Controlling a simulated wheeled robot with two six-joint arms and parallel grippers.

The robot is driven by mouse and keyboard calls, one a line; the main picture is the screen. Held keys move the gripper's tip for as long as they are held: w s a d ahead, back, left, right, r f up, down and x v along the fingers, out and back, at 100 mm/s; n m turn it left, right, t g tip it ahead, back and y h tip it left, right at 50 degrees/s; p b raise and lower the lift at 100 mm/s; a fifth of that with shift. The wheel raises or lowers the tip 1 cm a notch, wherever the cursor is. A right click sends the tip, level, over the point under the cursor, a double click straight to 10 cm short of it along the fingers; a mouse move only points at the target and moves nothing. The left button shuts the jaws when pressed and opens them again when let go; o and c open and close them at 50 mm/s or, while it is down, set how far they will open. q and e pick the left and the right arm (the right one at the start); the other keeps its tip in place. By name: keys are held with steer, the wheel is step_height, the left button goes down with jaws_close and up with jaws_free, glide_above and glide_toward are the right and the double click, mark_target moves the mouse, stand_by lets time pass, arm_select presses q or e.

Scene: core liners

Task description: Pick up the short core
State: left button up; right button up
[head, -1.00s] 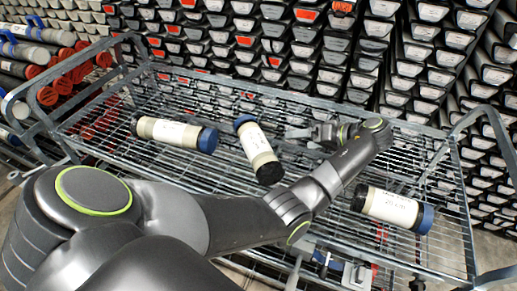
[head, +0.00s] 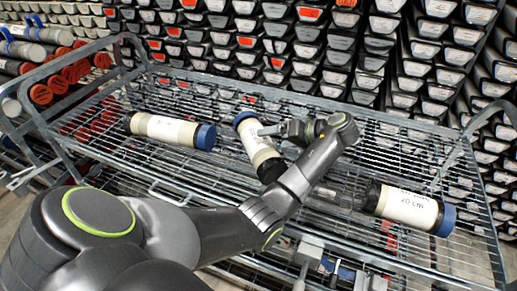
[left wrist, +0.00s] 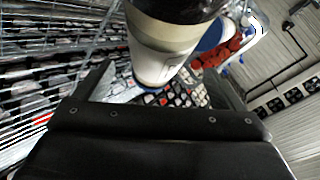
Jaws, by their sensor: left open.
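Three pale cores with a black end, a blue end and a white label lie on the wire cart: the left core (head: 166,128), the middle core (head: 255,140) and the right core (head: 402,206), whose label reads "20 cm". The other labels are too small to read, so I cannot tell which is the short core by label. My left gripper (head: 272,130) is open at the right side of the middle core. In the left wrist view a core (left wrist: 158,55) shows ahead between the open fingers (left wrist: 160,88); contact is unclear. My right gripper is not in view.
The wire cart (head: 105,150) has raised rails and a lower shelf with a few unclear things. Racks of dark core liners (head: 350,50) fill the back. Red-capped tubes (head: 75,75) lie at the left. Bare mesh separates the cores.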

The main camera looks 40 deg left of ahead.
mark_target(269, 138)
arm_select(q)
steer(key=shift+a+f, duration=0.35)
steer(key=shift+f, duration=0.05)
steer(key=x, duration=0.4)
steer(key=c, duration=1.6)
steer(key=shift+c, duration=1)
steer(key=shift+r, duration=0.15)
steer(key=shift+r, duration=0.25)
step_height(269, 138, up, 7)
steer(key=p, duration=0.3)
steer(key=shift+f, duration=0.15)
step_height(269, 138, up, 2)
steer(key=p, duration=0.2)
steer(key=shift+a+p, duration=0.1)
steer(key=shift+p, duration=0.25)
steer(key=shift+w+r, duration=0.1)
steer(key=shift+r, duration=0.15)
